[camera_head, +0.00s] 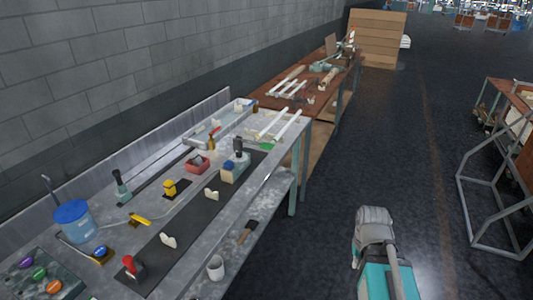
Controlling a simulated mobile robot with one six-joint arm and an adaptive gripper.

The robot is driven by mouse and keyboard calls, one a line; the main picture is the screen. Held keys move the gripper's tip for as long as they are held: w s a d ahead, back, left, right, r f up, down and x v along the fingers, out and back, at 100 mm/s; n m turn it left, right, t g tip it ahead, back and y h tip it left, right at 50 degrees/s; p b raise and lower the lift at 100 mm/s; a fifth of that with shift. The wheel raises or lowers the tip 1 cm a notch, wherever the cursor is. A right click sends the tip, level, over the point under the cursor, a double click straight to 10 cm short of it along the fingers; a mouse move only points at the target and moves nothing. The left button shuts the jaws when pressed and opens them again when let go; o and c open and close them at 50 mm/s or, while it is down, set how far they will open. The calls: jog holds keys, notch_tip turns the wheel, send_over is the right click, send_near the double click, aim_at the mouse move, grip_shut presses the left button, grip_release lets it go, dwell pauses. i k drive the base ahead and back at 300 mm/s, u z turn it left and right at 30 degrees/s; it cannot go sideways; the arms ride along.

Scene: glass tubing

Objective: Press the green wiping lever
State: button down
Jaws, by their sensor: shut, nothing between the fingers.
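A small bright green piece (267,146) lies near the right edge of the long metal workbench (190,262), toward its far end. It is low and flat, and I cannot tell for sure that it is the wiping lever. A green knob (39,273) sits among coloured knobs on a dark panel at the bench's near left. A dark green upright handle (121,186) stands farther along the left side. My grey and teal arm parts show at the lower right, over the floor and apart from the bench. No gripper fingers are visible.
A blue-lidded bucket (73,220), a red-handled tool (131,265), a yellow piece (170,187) and a white cup (215,267) stand on the bench. A brown table (274,97) with white tubes adjoins its far end. A metal-framed cart (465,190) stands at right. Floor between is clear.

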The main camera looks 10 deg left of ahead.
aim_at(265, 145)
jog(key=k, duration=0.9)
jog(key=u, duration=0.3)
jog(key=i, duration=2.05)
jog(key=z, duration=0.65)
